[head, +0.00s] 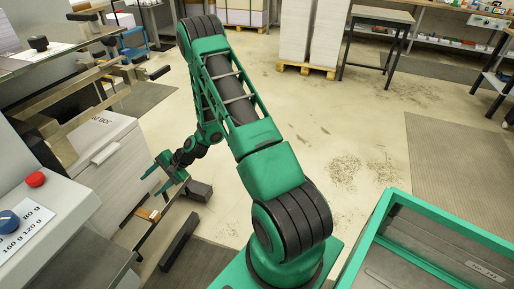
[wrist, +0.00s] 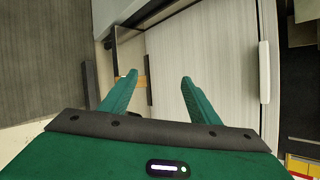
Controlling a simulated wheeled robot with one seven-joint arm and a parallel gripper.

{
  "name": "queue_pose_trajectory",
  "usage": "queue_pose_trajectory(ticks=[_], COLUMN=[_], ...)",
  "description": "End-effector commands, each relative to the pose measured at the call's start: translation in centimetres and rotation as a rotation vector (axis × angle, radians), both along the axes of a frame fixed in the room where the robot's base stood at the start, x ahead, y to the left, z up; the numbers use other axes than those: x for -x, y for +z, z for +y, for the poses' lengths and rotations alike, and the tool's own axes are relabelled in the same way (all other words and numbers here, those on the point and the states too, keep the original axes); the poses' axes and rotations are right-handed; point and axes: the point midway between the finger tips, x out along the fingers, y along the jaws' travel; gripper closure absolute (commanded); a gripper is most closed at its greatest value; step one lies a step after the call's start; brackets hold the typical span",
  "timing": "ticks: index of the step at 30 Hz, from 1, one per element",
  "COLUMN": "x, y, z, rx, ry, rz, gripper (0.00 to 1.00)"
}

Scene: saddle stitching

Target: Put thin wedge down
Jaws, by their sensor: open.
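A small orange-brown piece (head: 148,214), which may be the thin wedge, lies on a narrow ledge beside the machine, below my gripper. In the wrist view it shows (wrist: 142,81) beyond the left fingertip, which hides part of it. I cannot make out its taper. My gripper (head: 153,180) has green fingers spread apart. The wrist view shows the gap between the fingertips (wrist: 160,77) empty, with the piece off to the left side of it and apparently farther away.
A tall pale paper stack (head: 105,165) stands in the machine at left, and its white sheets (wrist: 210,80) fill the wrist view beyond my fingers. A dark long bar (head: 178,243) and a dark block (head: 200,190) lie low by the ledge. Open floor (head: 300,110) lies to the right.

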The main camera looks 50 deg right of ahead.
Motion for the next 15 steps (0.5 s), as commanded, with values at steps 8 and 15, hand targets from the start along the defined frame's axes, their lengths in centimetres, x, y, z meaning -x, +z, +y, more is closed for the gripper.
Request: queue_pose_trajectory(ticks=[8,15], x=[3.8,8.9], y=[7.7,14.0], z=[-3.4,-7.0], rx=[0.295,0.512], ry=[0.242,0.404], rz=[-0.012,0.023], gripper=[0.44,0.44])
